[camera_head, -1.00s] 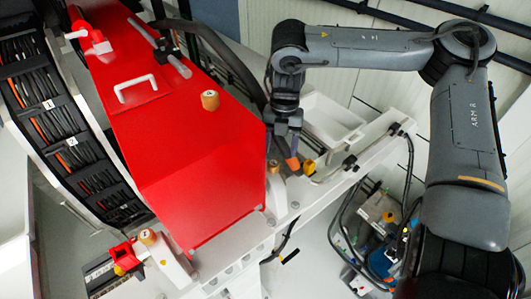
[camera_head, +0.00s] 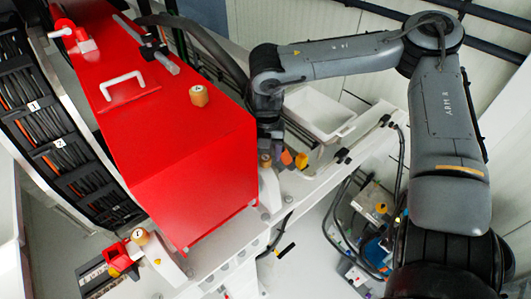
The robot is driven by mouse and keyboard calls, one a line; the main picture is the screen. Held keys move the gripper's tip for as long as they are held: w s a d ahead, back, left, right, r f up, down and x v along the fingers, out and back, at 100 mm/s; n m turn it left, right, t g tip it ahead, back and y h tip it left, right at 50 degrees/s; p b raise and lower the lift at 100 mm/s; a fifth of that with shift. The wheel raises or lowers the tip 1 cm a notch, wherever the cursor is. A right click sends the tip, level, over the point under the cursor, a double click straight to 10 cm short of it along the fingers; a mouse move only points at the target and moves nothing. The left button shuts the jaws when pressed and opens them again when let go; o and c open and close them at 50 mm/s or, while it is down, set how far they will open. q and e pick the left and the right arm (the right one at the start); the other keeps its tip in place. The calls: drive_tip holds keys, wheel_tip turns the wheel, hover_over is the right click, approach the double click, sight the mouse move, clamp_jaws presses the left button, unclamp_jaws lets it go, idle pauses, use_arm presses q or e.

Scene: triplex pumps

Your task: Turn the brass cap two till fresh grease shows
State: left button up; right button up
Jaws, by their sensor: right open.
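Three small brass caps show. One (camera_head: 198,95) sits on top of the red housing, one (camera_head: 140,236) is at the front left by a red fitting, and one (camera_head: 265,160) is at the housing's right corner. Their number marks are too small to read surely, so I cannot tell which is cap two. My right gripper (camera_head: 275,152) points down, open, close to the right-corner cap. Its fingers partly hide that area, and I cannot tell whether they touch the cap. No fresh grease can be made out. My left gripper is out of view.
The red housing (camera_head: 165,130) with a white handle (camera_head: 122,84) fills the left middle. A white tray (camera_head: 320,118) lies just right of my gripper. An orange piece (camera_head: 287,158) and a yellow piece (camera_head: 301,162) are close by. Cables and equipment (camera_head: 365,225) are lower right.

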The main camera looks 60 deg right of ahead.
drive_tip(key=shift+f, duration=0.85)
drive_tip(key=c, duration=1)
drive_tip(key=shift+c, duration=0.2)
